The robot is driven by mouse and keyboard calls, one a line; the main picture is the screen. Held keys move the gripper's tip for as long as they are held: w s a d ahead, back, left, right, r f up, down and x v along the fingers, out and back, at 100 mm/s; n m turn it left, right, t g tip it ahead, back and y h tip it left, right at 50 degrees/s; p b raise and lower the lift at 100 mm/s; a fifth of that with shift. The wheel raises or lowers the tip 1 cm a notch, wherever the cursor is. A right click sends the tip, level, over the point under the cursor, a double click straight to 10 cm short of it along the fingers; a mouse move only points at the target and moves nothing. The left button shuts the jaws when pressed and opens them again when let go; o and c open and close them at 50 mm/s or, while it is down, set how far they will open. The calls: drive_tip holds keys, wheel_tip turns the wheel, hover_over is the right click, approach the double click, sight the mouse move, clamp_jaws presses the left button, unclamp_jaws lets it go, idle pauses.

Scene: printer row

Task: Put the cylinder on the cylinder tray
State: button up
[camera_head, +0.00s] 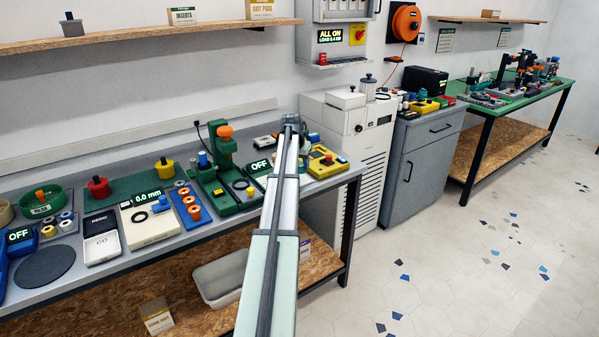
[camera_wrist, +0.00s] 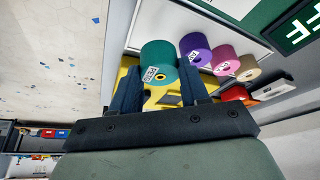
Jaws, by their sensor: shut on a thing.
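A teal cylinder with a white label (camera_wrist: 158,56) and a hole in its end sits between the two fingers of my gripper (camera_wrist: 160,66) in the wrist view. My gripper is shut on it. A purple cylinder (camera_wrist: 195,46), a pink cylinder (camera_wrist: 223,61) and a tan cylinder (camera_wrist: 243,69) stand in a row to its right, apart from my fingers. I cannot tell which surface is the cylinder tray. In the head view my arm hides most of the area around my gripper.
A yellow device (camera_head: 323,163) is on the bench's right end; yellow also shows behind my fingers in the wrist view. A green press (camera_head: 226,170) and a dark OFF display (camera_head: 260,168) stand left of my arm. A white cabinet (camera_head: 345,130) stands beyond the bench.

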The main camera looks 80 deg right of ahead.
sight(300, 171)
drive_tip(key=shift+f, duration=1.95)
drive_tip(key=shift+f, duration=0.1)
drive_tip(key=o, duration=0.7)
drive_tip(key=shift+o, duration=0.2)
drive_tip(key=v, duration=1.2)
drive_tip(key=shift+d, duration=0.1)
